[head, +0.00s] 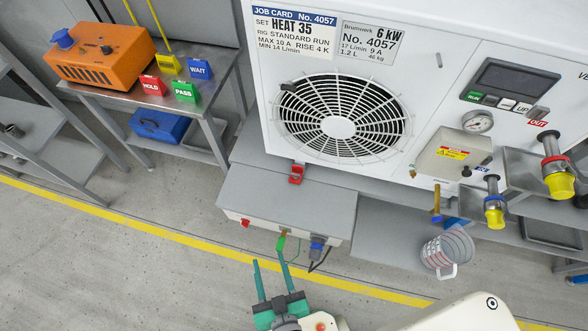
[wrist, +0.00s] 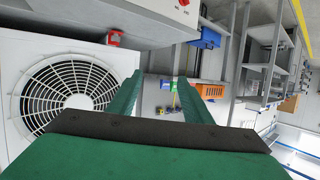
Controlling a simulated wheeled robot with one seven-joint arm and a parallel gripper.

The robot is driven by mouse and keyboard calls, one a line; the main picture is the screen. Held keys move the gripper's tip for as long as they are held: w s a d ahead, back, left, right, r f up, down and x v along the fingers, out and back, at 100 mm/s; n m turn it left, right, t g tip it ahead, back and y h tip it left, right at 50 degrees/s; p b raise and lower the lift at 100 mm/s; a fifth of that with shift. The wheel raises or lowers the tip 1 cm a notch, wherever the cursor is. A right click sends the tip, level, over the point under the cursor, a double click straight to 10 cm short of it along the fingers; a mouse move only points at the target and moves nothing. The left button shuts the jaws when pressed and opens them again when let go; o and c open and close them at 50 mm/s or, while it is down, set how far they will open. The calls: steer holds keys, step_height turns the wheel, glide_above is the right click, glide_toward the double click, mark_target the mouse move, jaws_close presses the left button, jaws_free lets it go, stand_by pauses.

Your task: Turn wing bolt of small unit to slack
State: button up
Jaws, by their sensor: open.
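A white unit (head: 258,110) with a round fan grille (head: 340,118) stands on a grey bench; its plate reads 6 kW, No. 4057. I cannot tell whether it is the small unit. A red fitting (head: 296,174) sits at its lower edge and also shows in the wrist view (wrist: 115,38). It may be the wing bolt, but its shape is too small to be sure. My gripper (head: 269,258) is open and empty, in front of and below the grey box (head: 285,205). In the wrist view the green fingers (wrist: 160,76) are apart with nothing between them.
A green tag (head: 281,243) and a blue plug (head: 316,246) hang at the grey box's front, close to my fingertips. A measuring jug (head: 447,250) stands at the right. An orange box (head: 100,58) and coloured signs stand on a side table. The floor in front is clear.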

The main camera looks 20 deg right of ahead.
steer(key=w+d+f+m+h, duration=0.1)
steer(key=w+d+f, duration=0.1)
steer(key=w+f, duration=0.3)
steer(key=m+g+h, duration=0.2)
steer(key=m+h, duration=0.1)
steer(key=h, duration=0.1)
glide_toward(295, 175)
steer(key=s+a, duration=0.1)
steer(key=a, duration=0.1)
steer(key=s+a, duration=0.4)
steer(key=shift+s+a+f, duration=0.15)
steer(key=shift+s+f, duration=0.05)
steer(key=shift+f, duration=0.2)
steer(key=w+d, duration=0.1)
steer(key=w, duration=0.1)
steer(key=w+d+m+h, duration=0.1)
steer(key=w+d, duration=0.1)
steer(key=w+d+r+m+h, duration=0.1)
steer(key=w, duration=0.1)
steer(key=shift+d+g, duration=0.4)
steer(key=x, duration=1)
steer(key=shift+w+d+f, duration=0.15)
steer(key=shift+d, duration=0.1)
steer(key=c, duration=1.1)
